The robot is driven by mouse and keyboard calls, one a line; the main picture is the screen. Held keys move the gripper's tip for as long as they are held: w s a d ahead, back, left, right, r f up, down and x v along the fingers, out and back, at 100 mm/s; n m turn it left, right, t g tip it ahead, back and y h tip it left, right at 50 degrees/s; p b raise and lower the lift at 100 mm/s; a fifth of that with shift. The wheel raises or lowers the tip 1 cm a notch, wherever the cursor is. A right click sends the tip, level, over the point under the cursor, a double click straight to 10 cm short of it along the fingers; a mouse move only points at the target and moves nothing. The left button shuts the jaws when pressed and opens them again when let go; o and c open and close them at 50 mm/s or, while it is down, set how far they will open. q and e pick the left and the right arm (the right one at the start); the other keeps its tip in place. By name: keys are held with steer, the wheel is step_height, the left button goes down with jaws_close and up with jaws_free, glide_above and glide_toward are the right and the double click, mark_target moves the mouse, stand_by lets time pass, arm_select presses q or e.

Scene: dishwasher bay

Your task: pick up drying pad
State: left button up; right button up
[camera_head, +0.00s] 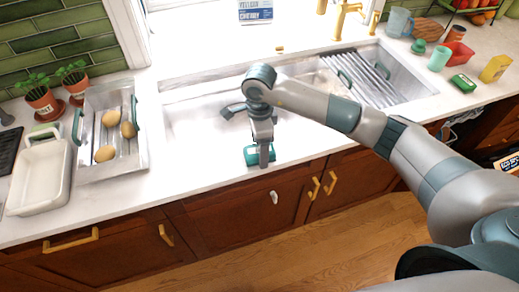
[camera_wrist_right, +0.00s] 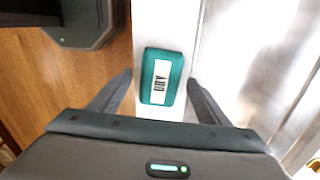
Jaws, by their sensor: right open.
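The drying pad (camera_wrist_right: 161,78) is a small teal block with a white label reading DRY. It lies on the white counter strip in front of the sink. In the head view the pad (camera_head: 251,155) is partly hidden behind my right gripper (camera_head: 262,143). In the right wrist view my right gripper (camera_wrist_right: 159,80) is open, with one finger on each side of the pad and visible gaps between. Nothing is held. I cannot tell how high the fingertips are above the counter. My left gripper is not in view.
The sink (camera_head: 200,120) lies behind the pad, with a drying rack (camera_head: 360,80) at its right. A tray with several potatoes (camera_head: 104,153) and a white dish (camera_head: 40,178) stand left. The counter's front edge is close to the pad.

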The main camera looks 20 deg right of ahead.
stand_by(0.4)
steer(key=c, duration=1.1)
steer(key=shift+c, duration=0.2)
steer(key=shift+r+b, duration=0.4)
steer(key=shift+b, duration=0.05)
steer(key=r, duration=0.1)
steer(key=r+b, duration=0.2)
steer(key=shift+d, duration=0.25)
steer(key=s+d+r+b, duration=0.5)
steer(key=s+d+r, duration=0.1)
steer(key=d, duration=0.3)
steer(key=shift+s+d+r, duration=0.15)
steer(key=shift+s+r, duration=0.05)
steer(key=shift+r, duration=0.35)
steer(key=shift+o, duration=0.5)
